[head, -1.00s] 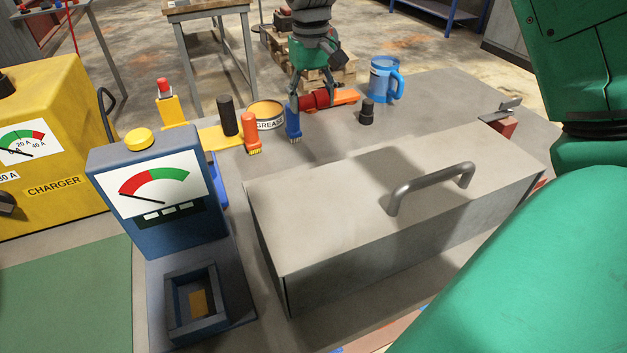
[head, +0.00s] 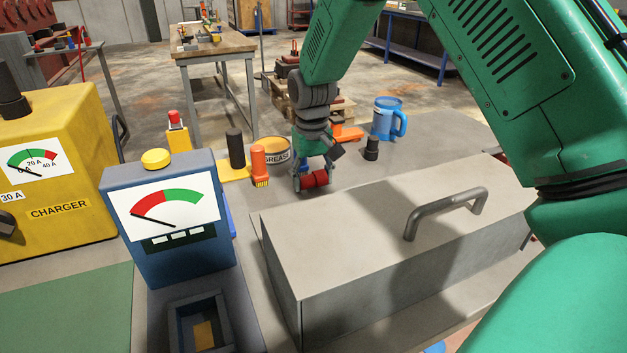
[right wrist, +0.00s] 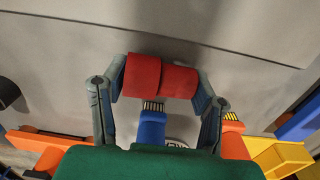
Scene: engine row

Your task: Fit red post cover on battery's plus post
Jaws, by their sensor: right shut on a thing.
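The red post cover (head: 314,180) is a short, stepped red cylinder lying sideways between the fingers of my right gripper (head: 315,178). In the right wrist view the cover (right wrist: 160,78) spans the gap between the two fingertips (right wrist: 161,84), which are shut on it. In the head view the gripper holds it low, just behind the far left part of the grey lidded box; whether it clears the bench I cannot tell. I cannot make out the battery or its plus post in either view. My left gripper is not in view.
The grey box (head: 350,215) with a bar handle fills the bench front. A blue meter (head: 170,215) and yellow charger (head: 60,175) stand left. An orange brush (head: 259,165), grease tin (head: 275,151), black cap (head: 371,148) and blue mug (head: 388,118) stand behind.

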